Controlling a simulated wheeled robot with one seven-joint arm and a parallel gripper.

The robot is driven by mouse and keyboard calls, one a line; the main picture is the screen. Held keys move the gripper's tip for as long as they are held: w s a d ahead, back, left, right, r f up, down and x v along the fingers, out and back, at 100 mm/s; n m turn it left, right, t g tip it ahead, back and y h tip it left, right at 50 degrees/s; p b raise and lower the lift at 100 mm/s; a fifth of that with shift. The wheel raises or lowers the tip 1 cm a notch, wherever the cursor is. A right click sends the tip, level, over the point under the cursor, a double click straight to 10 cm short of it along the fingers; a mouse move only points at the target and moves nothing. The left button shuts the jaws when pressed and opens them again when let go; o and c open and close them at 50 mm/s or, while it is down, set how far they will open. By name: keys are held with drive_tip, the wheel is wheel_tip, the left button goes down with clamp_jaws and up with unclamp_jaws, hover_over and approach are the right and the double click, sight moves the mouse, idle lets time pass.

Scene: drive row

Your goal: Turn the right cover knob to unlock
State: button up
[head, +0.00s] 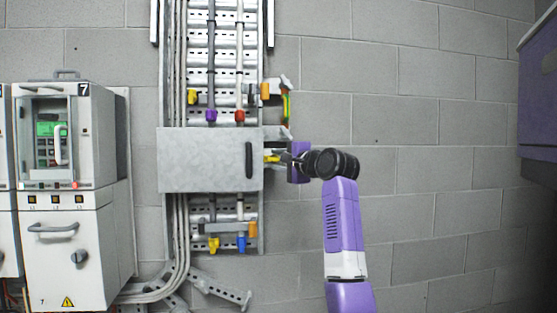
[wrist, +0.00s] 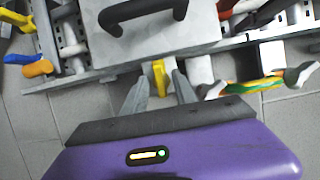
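The grey metal cover (head: 205,160) is fixed across the cable ladder, with a black handle (head: 249,160) near its right side. The yellow right cover knob (head: 271,159) shows at the cover's right edge. My gripper (head: 284,158) comes to it from the right. In the wrist view, the yellow knob (wrist: 159,73) lies between the tips of my gripper (wrist: 161,79). The two fingers are apart, one on each side of the knob. Whether either finger touches it I cannot tell. The cover's left edge shows no clear knob in the head view.
Yellow, purple and red valve-like fittings (head: 211,114) sit above the cover. Yellow and blue fittings (head: 241,243) hang below it. A bracket with a green-yellow strip (head: 286,105) stands just above my gripper. A white cabinet (head: 70,200) is at left.

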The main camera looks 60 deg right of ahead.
drive_tip(key=shift+c, duration=0.2)
clamp_jaws()
drive_tip(key=n+g, duration=0.1)
drive_tip(key=n, duration=0.3)
drive_tip(key=shift+r+g, duration=0.1)
drive_tip(key=shift+g, duration=0.3)
drive_tip(key=n+g, duration=0.2)
drive_tip(key=n, duration=0.1)
drive_tip(key=shift+w+r+n, duration=0.1)
drive_tip(key=shift+n, duration=0.2)
drive_tip(key=n+g, duration=0.1)
drive_tip(key=n, duration=0.2)
drive_tip(key=shift+a+g+h, duration=0.15)
drive_tip(key=shift+g+h, duration=0.25)
drive_tip(key=shift+w+n+g+h, duration=0.1)
drive_tip(key=shift+n+g+h, duration=0.65)
drive_tip(key=shift+n, duration=0.65)
